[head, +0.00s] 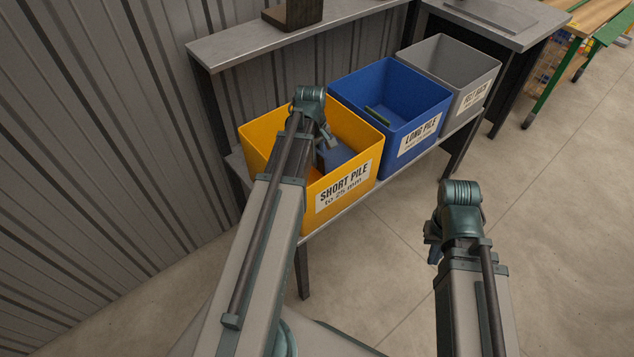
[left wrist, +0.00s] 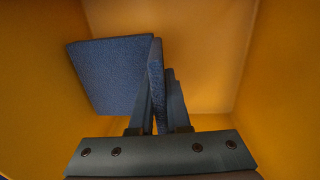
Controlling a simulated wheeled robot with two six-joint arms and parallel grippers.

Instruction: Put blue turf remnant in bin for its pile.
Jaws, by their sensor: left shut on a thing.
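The blue turf remnant (head: 337,156) is inside the yellow bin (head: 267,152) labelled "SHORT PILE to 25 mm". It also shows in the left wrist view (left wrist: 105,75), with yellow walls around it. My left gripper (left wrist: 158,100) is shut on the remnant's edge, down in the bin; in the head view my arm partly hides it. I cannot tell whether the remnant touches the bin floor. My right gripper (head: 433,250) is beyond the shelf's right front, away from the bins; its fingers are mostly hidden.
A blue bin (head: 412,92) labelled "LONG PILE" holds a green strip (head: 376,116). A grey bin (head: 468,67) stands right of it.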

